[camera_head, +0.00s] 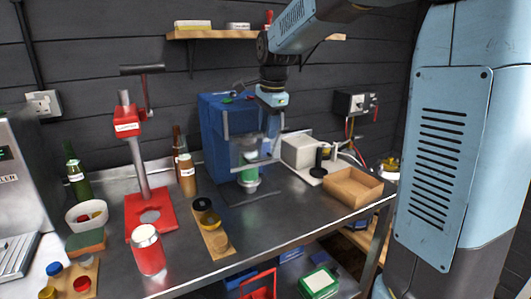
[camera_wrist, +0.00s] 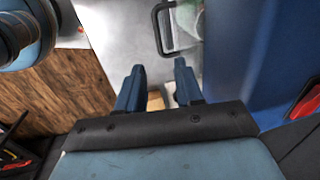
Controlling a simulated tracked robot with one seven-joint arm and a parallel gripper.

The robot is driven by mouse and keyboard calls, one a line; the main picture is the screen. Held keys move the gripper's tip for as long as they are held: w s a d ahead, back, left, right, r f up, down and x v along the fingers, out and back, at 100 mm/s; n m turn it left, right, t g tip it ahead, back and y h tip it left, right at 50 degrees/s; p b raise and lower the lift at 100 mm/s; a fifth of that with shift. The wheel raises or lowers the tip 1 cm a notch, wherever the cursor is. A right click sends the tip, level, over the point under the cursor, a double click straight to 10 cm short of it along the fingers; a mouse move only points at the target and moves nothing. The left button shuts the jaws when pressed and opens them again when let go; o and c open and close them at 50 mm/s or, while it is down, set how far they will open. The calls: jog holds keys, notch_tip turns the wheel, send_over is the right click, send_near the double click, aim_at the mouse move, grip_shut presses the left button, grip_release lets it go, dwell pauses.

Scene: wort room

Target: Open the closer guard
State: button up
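The closer (camera_head: 212,135) is a tall blue machine at the middle of the steel bench. Its clear guard (camera_head: 238,150) is at the front, with a green and white can (camera_head: 248,176) seen low behind or below it. My gripper (camera_head: 272,118) is at the upper right front of the closer, partly blending with the machine there. In the wrist view my gripper (camera_wrist: 158,84) has its two blue fingers apart with nothing held between them. A black handle (camera_wrist: 158,30) lies beyond the fingertips, apart from them. The closer's blue body (camera_wrist: 238,45) fills the right side.
A red capper (camera_head: 145,190) and bottles stand left of the closer. A cardboard box (camera_head: 352,187) and a white device (camera_head: 300,150) stand to its right. A wooden board with lids (camera_head: 213,238) lies in front. A shelf (camera_head: 240,34) is on the wall above.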

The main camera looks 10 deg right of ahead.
aim_at(265, 159)
notch_tip(265, 159, down, 9)
jog(key=w, duration=0.1)
jog(key=shift+w+a, duration=0.2)
jog(key=shift+a, duration=0.05)
jog(key=shift+r, duration=0.15)
jog(key=shift+c, duration=0.4)
grip_shut()
dwell(0.9)
